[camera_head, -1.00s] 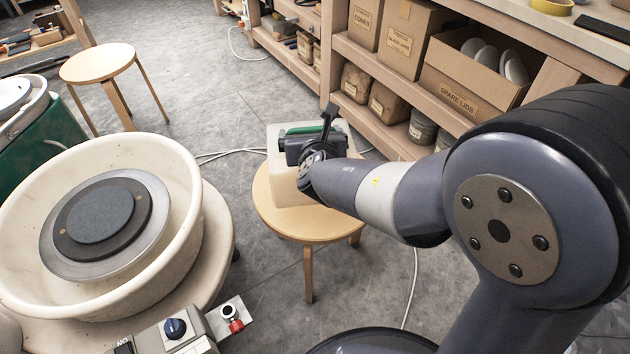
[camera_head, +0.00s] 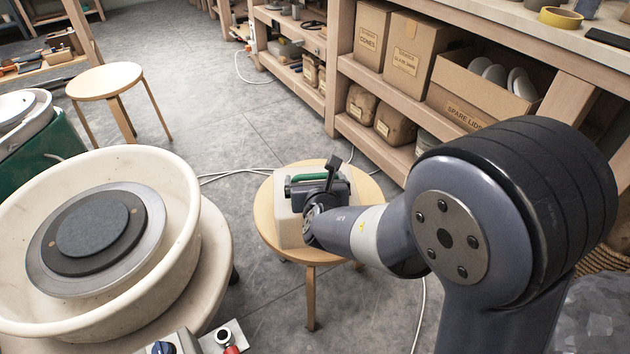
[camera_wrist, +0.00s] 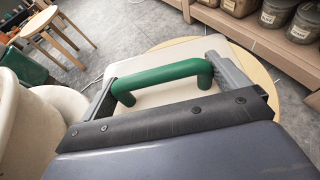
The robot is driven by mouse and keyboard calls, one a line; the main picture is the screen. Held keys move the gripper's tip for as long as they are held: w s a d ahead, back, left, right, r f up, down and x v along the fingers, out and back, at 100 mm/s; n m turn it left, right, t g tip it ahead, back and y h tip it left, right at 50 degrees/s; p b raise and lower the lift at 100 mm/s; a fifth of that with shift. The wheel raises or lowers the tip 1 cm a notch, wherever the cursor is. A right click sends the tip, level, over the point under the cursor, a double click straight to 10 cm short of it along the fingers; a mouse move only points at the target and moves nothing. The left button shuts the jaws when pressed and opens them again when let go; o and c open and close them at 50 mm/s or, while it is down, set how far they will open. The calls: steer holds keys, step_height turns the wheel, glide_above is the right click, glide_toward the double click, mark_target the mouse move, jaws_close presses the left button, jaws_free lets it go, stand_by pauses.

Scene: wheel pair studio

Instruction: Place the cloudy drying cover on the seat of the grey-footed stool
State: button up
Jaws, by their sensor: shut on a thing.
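The cloudy drying cover (camera_head: 288,228) is a whitish, box-shaped cover with a green handle (camera_head: 307,177) on top. My gripper (camera_head: 324,186) is shut on this handle, which also shows between the fingers in the wrist view (camera_wrist: 165,74). The cover is upright over the round wooden seat of the near stool (camera_head: 364,203), towards its left. Its lower edge appears at or just above the seat; I cannot tell whether they touch. The stool's foot colour is too small to make out. A second wooden stool (camera_head: 104,80) stands at the back left with an empty seat.
A potter's wheel with a cream basin (camera_head: 165,262) stands close on the left. Wooden shelves (camera_head: 385,146) with boxes and bags run along the right. A white cable (camera_head: 225,175) lies on the floor behind the near stool. Grey floor between the stools is open.

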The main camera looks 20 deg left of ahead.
steer(key=shift+f, duration=0.15)
steer(key=o, duration=1.1)
steer(key=shift+c, duration=0.2)
steer(key=shift+r+p, duration=0.3)
steer(key=shift+r, duration=0.05)
steer(key=p+v, duration=0.3)
steer(key=v, duration=0.9)
steer(key=shift+f, duration=0.2)
